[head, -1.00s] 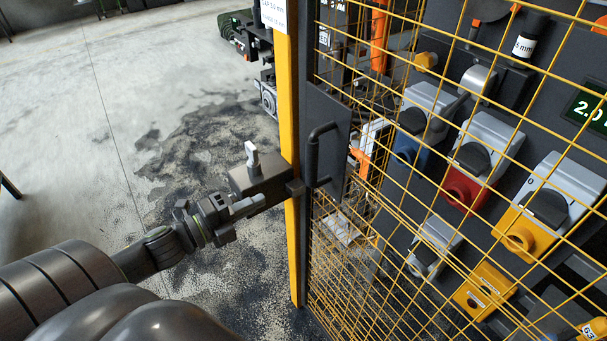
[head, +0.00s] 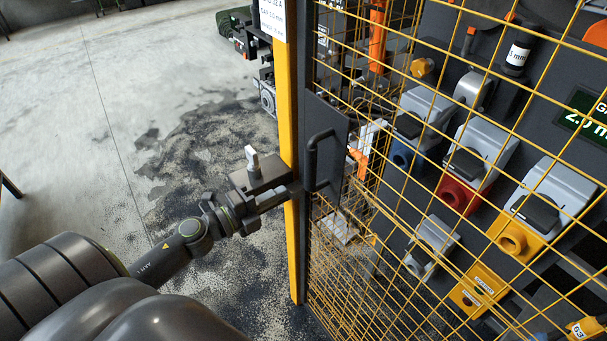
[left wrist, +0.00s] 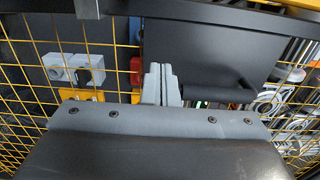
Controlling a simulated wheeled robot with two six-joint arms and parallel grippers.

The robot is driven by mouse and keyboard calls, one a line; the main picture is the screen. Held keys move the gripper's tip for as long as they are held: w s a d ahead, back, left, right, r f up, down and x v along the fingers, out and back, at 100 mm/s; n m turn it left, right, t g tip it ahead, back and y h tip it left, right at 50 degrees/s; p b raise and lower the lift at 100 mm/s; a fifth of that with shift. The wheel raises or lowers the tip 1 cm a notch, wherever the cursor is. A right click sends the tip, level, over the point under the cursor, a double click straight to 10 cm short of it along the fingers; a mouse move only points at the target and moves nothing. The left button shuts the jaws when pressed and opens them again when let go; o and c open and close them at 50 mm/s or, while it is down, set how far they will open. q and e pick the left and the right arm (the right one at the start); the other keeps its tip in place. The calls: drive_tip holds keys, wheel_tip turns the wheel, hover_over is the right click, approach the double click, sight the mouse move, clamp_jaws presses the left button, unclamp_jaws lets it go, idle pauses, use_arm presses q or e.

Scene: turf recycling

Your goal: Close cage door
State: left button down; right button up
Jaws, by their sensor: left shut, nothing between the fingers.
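The cage door (head: 445,130) is yellow wire mesh with a dark frame edge. A dark plate with a black bar handle (head: 312,160) sits on that edge, just right of a yellow post (head: 287,110). Contact with the handle cannot be told.
Behind the mesh is a dark panel with blue, red and yellow sockets (head: 515,235) and a green display (head: 590,115). Machine parts (head: 262,80) stand beyond the post. The stained concrete floor (head: 100,150) at left is open.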

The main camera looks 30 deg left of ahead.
use_arm(q)
drive_tip(key=p+x, duration=0.3)
drive_tip(key=x, duration=0.5)
